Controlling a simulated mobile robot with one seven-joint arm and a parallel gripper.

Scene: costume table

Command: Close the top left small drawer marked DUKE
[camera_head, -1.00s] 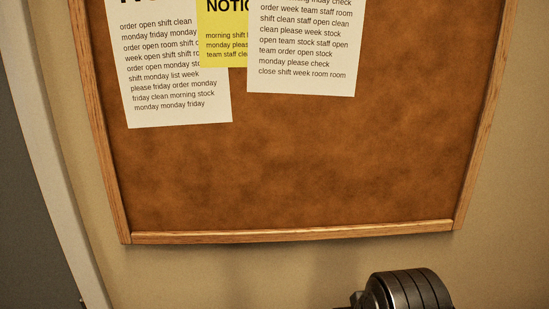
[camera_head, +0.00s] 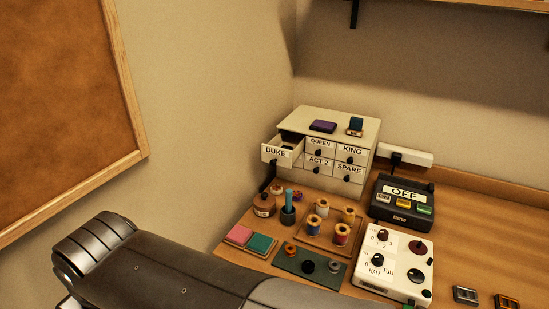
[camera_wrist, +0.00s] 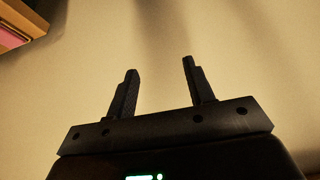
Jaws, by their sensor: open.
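The small drawer marked DUKE (camera_head: 276,153) is at the top left of a cream drawer cabinet (camera_head: 366,128) in the head view. It is pulled out, and something dark shows inside it. The other drawers, marked QUEEN, KING, ACT 2 and SPARE, look shut. My gripper (camera_wrist: 160,82) shows in the wrist view, its two dark fingers apart with only bare wall behind them. It is not visible in the head view, where my arm crosses the lower left. The drawer is not clearly seen in the wrist view.
In front stand a thread spool tray (camera_head: 312,243), a brown pot (camera_head: 264,205), a black OFF box (camera_head: 388,207) and a white control box (camera_head: 407,253). Walls close in behind and left.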

